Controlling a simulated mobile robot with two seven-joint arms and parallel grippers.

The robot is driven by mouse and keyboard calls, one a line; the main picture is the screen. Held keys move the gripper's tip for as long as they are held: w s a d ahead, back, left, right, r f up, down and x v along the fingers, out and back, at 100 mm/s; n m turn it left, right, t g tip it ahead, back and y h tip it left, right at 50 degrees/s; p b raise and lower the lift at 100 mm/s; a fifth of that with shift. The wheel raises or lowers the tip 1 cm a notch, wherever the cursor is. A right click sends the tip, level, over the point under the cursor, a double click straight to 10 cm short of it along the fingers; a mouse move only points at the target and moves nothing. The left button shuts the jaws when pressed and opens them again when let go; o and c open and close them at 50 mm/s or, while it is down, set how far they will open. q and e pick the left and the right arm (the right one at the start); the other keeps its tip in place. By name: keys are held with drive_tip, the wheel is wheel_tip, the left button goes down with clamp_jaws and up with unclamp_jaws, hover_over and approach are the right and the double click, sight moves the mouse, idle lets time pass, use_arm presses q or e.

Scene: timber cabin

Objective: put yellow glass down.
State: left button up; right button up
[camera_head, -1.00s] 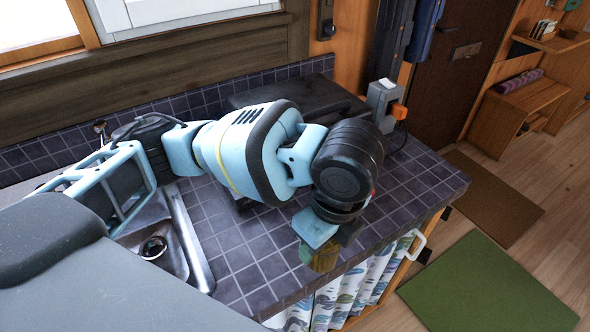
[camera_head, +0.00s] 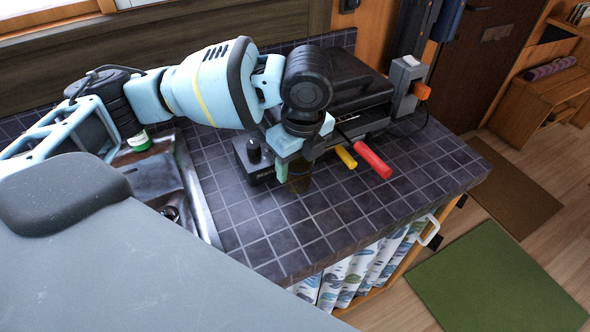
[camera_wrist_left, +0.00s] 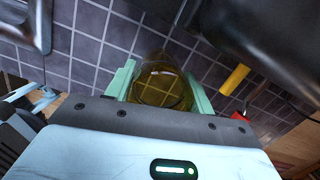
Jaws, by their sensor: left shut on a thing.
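The yellow glass (camera_wrist_left: 160,85) is a clear yellow tumbler between the two pale green fingers of my left gripper (camera_wrist_left: 161,92) in the left wrist view. The fingers are closed on its sides. In the head view my left gripper (camera_head: 293,168) is over the tiled counter (camera_head: 290,233), beside the black appliance. The glass shows there only as a dark, partly hidden shape (camera_head: 301,184) under the gripper. I cannot tell whether its base touches the tiles. My right gripper is not in view.
A black appliance (camera_head: 350,85) stands at the back of the counter. A red handle (camera_head: 373,161) and a yellow handle (camera_head: 345,157) stick out near it. The metal sink (camera_head: 193,185) with a green-labelled item (camera_head: 139,141) is to the left. Front tiles are clear.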

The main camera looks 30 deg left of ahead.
sight(295, 171)
use_arm(q)
drive_tip(key=f, duration=0.3)
drive_tip(key=shift+w+a, duration=0.25)
drive_tip(key=shift+a, duration=0.15)
drive_tip(key=shift+f, duration=0.3)
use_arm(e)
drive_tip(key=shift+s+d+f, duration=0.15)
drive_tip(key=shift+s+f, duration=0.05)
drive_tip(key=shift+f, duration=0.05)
use_arm(q)
drive_tip(key=o, duration=1.1)
drive_tip(key=shift+f, duration=0.15)
drive_tip(key=shift+o, duration=0.2)
drive_tip(key=shift+r, duration=0.25)
wheel_tip(295, 171, up, 12)
drive_tip(key=d+p, duration=0.1)
drive_tip(key=shift+s+d, duration=0.2)
drive_tip(key=shift+s, duration=0.1)
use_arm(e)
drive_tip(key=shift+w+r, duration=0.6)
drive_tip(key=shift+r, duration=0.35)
